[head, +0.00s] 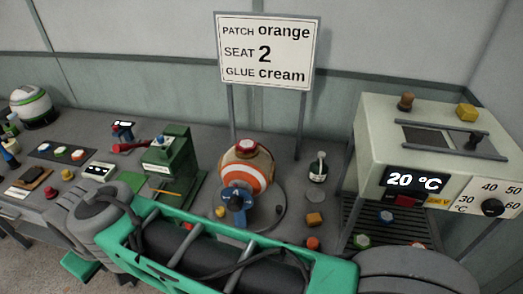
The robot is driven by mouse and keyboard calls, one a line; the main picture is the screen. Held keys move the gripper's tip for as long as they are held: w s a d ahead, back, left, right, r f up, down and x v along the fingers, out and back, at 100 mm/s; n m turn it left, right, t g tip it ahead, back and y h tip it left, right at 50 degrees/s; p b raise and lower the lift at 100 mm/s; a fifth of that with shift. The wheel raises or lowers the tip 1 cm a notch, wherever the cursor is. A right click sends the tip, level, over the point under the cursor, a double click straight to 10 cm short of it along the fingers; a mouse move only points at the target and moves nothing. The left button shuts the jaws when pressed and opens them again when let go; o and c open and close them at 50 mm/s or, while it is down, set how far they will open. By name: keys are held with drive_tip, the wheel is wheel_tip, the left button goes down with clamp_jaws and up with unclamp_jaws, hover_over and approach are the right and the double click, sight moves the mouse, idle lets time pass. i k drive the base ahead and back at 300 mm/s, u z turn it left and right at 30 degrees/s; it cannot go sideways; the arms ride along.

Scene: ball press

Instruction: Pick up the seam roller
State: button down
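I cannot pick out the seam roller for sure in the head view; the small tools on the bench are too small to tell apart. Another blue-topped item (9,154) is at the far left edge. An orange and white striped ball (248,172) sits on a round grey plate (272,216) at the middle, with a blue clamp-like part (237,197) in front of it. My green and grey arm crosses the foreground; my gripper is not in view.
A green press (174,160) with a red lever stands left of the ball. A cream oven box (405,130) reading 20 °C stands at the right over a dark rack. A sign (267,52) reads patch orange, seat 2, glue cream. Small coloured pieces lie around the bench.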

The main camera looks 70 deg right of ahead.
sight(313, 244)
drive_tip(key=k, duration=0.4)
drive_tip(key=u, duration=0.95)
drive_tip(key=i, duration=0.8)
drive_tip(key=z, duration=2.8)
drive_tip(key=i, duration=0.45)
drive_tip(key=z, duration=0.25)
drive_tip(key=k, duration=0.95)
drive_tip(key=z, duration=1)
drive_tip(key=i, duration=0.6)
drive_tip(key=z, duration=0.2)
